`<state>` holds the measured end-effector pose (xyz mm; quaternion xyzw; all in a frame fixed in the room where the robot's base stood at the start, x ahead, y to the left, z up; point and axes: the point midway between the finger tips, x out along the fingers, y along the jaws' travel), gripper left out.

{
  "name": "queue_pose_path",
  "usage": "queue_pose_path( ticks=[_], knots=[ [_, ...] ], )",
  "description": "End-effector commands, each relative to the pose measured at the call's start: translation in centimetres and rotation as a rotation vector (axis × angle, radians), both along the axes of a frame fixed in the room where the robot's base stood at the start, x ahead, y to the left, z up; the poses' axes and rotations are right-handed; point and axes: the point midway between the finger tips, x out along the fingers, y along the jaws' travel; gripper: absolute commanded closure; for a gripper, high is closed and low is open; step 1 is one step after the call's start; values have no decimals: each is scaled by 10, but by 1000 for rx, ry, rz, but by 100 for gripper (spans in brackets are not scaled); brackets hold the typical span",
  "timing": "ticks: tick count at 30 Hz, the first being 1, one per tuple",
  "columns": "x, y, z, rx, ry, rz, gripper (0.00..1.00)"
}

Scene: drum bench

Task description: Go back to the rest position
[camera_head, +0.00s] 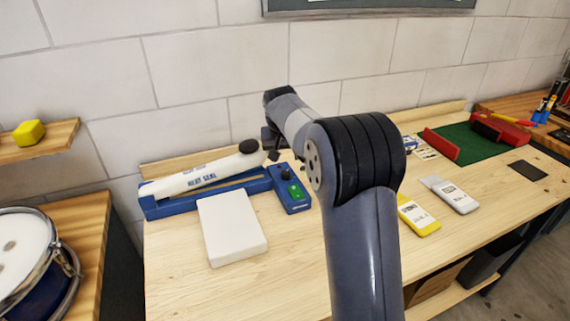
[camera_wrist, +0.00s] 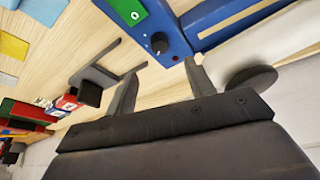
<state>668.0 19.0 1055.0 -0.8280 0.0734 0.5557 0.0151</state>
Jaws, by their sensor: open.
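My gripper (camera_wrist: 160,68) is open, its two fingers apart with nothing between them in the wrist view. In the head view my arm hides most of it; it is above the back of the bench, near the right end of the heat sealer (camera_head: 158,208). In the wrist view the blue base (camera_wrist: 205,32) and a black dial (camera_wrist: 160,43) lie just beyond the fingertips.
A white slab (camera_head: 231,228) lies in front of the sealer. A yellow packet (camera_head: 418,216) and a white packet (camera_head: 450,194) lie right of my arm. Farther right are a green mat (camera_head: 470,142) and red parts. A grey bracket (camera_wrist: 105,75) stands near my left finger in the wrist view.

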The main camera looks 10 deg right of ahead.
Motion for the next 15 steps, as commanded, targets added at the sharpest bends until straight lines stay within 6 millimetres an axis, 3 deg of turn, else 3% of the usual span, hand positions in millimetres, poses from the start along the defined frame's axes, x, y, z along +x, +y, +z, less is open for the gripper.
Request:
queue_pose_path(
  ticks=[5, 15],
  knots=[
    [-4, 1, 9, 0, 0, 0, 49],
    [-4, 1, 9, 0, 1, 0, 49]
  ],
)
